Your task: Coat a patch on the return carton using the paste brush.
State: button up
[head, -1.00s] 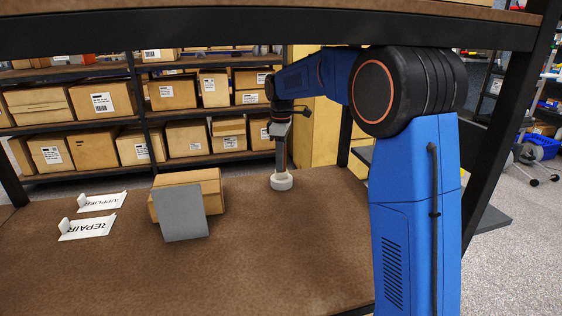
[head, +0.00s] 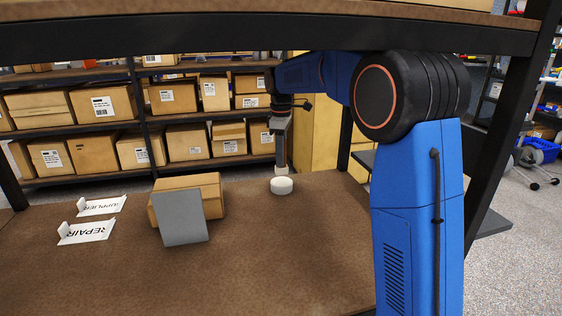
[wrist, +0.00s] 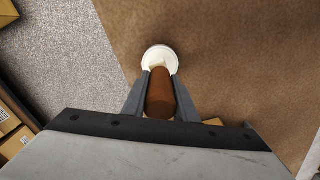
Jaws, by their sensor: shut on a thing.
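My gripper (head: 281,160) is shut on the paste brush, above the far right part of the table. In the wrist view its brown handle (wrist: 160,95) sits between the fingers. The brush's pale tip (head: 281,171) points down over the round white paste pot (head: 281,187); I cannot tell whether it still touches the paste. The pot also shows in the wrist view (wrist: 161,52), partly covered by the brush. A brown carton (head: 200,186), likely the return carton, sits left of the pot. A flat grey panel (head: 181,218) leans at its front and hides part of it.
White signs reading SUPPLIER (head: 102,206) and REPAIR (head: 86,233) lie at the left of the brown table (head: 270,260). A dark shelf beam (head: 250,35) crosses above. Racks of boxes (head: 95,153) stand behind. The table's front middle is clear.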

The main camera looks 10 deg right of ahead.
jog(key=shift+r, duration=1.7)
